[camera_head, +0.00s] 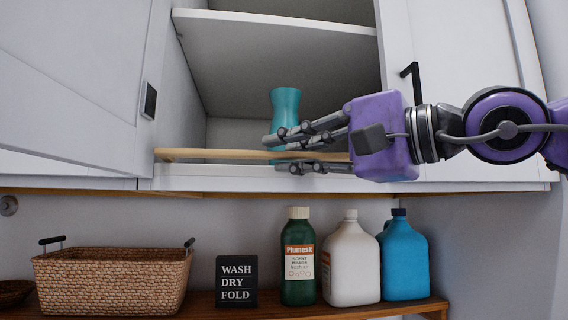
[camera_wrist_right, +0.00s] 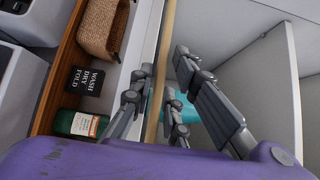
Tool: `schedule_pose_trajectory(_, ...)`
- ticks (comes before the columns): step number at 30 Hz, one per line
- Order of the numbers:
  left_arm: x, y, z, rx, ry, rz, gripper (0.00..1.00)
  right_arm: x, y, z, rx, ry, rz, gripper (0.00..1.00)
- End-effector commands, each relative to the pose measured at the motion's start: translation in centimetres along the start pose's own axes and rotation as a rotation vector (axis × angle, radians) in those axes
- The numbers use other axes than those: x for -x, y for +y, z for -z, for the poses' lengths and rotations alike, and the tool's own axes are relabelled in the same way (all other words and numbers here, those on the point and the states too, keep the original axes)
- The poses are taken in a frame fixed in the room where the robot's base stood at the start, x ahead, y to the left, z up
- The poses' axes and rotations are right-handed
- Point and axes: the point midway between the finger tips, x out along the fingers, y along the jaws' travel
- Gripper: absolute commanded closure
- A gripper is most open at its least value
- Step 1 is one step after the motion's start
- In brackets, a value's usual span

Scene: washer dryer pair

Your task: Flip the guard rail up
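The guard rail (camera_head: 215,154) is a light wooden bar lying level along the front bottom edge of the open cabinet. My right gripper (camera_head: 275,153) reaches in from the right, with fingers above and below the rail. In the right wrist view the rail (camera_wrist_right: 168,40) runs between the spread fingers of the right gripper (camera_wrist_right: 163,60), with a gap visible on at least one side. Whether any finger touches the rail is unclear. The rail's right part is hidden behind the gripper. My left gripper is not in view.
A teal vase (camera_head: 285,105) stands inside the cabinet just behind the rail, close to the upper fingers. A cabinet door with a black handle (camera_head: 412,82) is at right. Below, a wooden shelf holds a wicker basket (camera_head: 115,280), a black sign (camera_head: 237,281) and several bottles.

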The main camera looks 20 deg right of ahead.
Motion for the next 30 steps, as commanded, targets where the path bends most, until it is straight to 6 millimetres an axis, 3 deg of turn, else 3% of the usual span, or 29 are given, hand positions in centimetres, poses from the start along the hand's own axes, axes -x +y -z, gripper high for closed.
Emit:
schedule_pose_trajectory(6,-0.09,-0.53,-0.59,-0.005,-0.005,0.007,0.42,-1.16,0.16,-0.03,-0.001,-0.001,-0.003,0.84)
schedule_pose_trajectory(17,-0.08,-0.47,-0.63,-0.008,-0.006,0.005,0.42,-1.34,0.01,-0.18,0.0,-0.003,-0.001,0.84)
schedule_pose_trajectory(21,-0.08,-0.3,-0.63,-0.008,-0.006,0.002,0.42,-1.33,0.02,-0.17,0.0,-0.003,-0.001,1.0)
schedule_pose_trajectory(30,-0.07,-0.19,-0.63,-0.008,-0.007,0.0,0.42,-1.33,-0.06,-0.18,-0.006,-0.004,-0.006,1.0)
